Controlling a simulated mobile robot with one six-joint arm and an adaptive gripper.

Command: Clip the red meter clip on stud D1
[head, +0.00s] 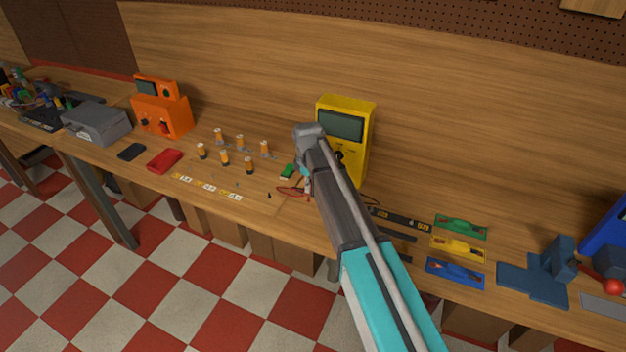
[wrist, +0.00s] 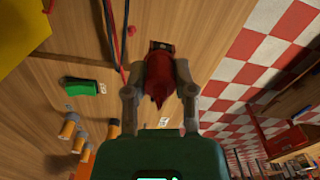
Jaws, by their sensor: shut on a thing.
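In the wrist view my gripper (wrist: 158,85) is shut on the red meter clip (wrist: 158,72), with a jaw on each side of it. In the head view my arm hides most of my gripper (head: 306,186), which is low over the bench beside the yellow meter (head: 345,125). Studs with orange tops stand in two rows to its left, one of them a front-row stud (head: 249,165). Some studs (wrist: 70,125) also show at the lower left of the wrist view. Stud labels are too small to read, so I cannot tell which is D1.
A green block (head: 288,171) lies between studs and meter. Red and dark leads (wrist: 112,40) run near the clip. Yellow-white label cards (head: 205,188) lie in front of the studs. An orange device (head: 162,112) stands at left. Coloured tools (head: 458,247) lie at right.

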